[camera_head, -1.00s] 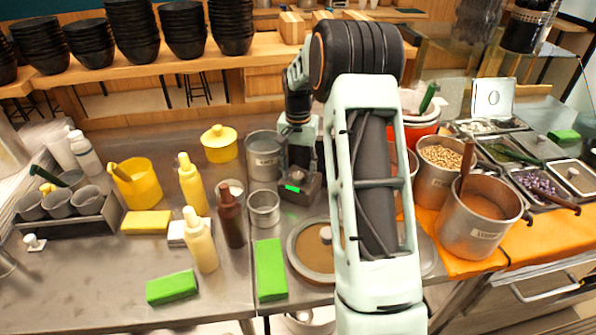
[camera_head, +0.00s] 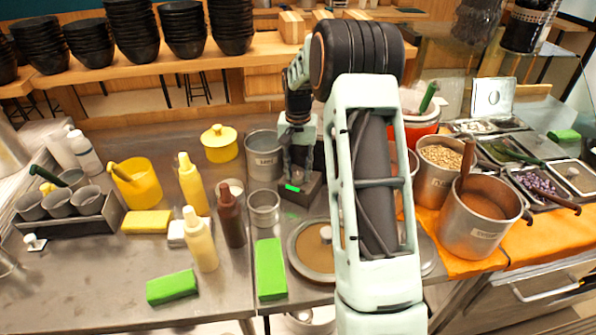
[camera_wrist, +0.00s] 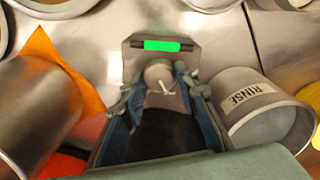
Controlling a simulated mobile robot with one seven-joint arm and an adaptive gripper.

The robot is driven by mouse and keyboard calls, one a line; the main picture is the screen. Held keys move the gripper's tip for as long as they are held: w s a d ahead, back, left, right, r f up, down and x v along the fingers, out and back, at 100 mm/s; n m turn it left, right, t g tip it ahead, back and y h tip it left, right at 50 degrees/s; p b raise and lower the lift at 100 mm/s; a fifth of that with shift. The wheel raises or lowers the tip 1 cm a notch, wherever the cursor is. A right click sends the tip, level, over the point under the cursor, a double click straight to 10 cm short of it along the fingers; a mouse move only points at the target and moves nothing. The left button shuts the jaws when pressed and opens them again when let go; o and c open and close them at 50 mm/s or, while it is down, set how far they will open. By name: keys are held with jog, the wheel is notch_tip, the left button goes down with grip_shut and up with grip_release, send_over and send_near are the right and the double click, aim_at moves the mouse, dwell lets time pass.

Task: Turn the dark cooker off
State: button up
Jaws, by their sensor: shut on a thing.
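The dark cooker (camera_head: 308,193) is a small dark box with a lit green display, on the steel counter in the middle of the head view. In the wrist view the cooker (camera_wrist: 135,57) shows its green display at the top and a round grey knob (camera_wrist: 157,73) with a pale mark. My gripper (camera_wrist: 158,90) is over the cooker's front, with a finger on each side of the knob, shut on it. In the head view my gripper (camera_head: 298,168) comes down on the cooker from above and hides part of it and the knob.
Bottles (camera_head: 231,220) stand further left.

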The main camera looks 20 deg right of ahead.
aim_at(298, 175)
jog(key=n, duration=0.4)
jog(key=shift+c, duration=0.2)
jog(key=shift+n, duration=1.6)
jog(key=shift+o, duration=0.2)
jog(key=shift+n, duration=0.3)
jog(key=o, duration=1.1)
jog(key=shift+o, duration=0.2)
jog(key=shift+r, duration=0.1)
notch_tip(298, 175, up, 12)
